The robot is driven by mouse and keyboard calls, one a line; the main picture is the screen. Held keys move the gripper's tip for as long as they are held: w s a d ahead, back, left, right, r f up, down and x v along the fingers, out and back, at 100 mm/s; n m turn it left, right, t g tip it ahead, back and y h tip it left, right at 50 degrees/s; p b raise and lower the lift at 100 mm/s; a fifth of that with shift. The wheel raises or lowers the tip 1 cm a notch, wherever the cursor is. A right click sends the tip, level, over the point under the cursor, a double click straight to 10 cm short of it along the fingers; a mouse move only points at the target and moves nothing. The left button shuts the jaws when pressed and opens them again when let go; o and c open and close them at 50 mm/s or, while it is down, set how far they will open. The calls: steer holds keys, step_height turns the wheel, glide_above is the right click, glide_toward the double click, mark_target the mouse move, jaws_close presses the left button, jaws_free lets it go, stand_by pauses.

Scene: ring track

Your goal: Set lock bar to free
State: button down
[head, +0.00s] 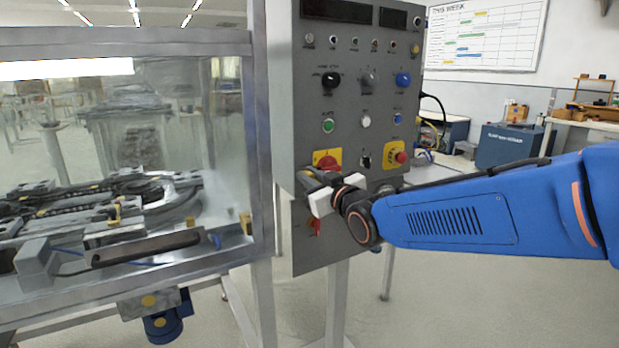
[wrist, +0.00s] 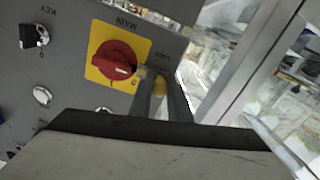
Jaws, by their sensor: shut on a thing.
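My gripper (head: 313,178) is at the lower left of the grey control panel (head: 345,115), just beside the red main switch (head: 327,161) on its yellow plate. In the wrist view the panel appears upside down, and my gripper's fingers (wrist: 161,92) are close together right of the red main switch (wrist: 117,60). They are shut on the lock bar (wrist: 160,84), of which only a small yellowish part shows between them. A small label, hard to read, is just above the fingers there. The rest of the bar and its exact position are hidden.
A key switch (wrist: 33,36) and other knobs sit close by on the panel. A yellow plate with a red button (head: 401,157) is to the right. A glazed metal-framed enclosure (head: 258,130) with a track inside stands left of the panel. Floor is clear below my arm.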

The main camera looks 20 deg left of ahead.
steer(key=shift+s+a, duration=0.15)
steer(key=c, duration=1.9)
jaws_free()
steer(key=v, duration=1.7)
steer(key=shift+s, duration=0.15)
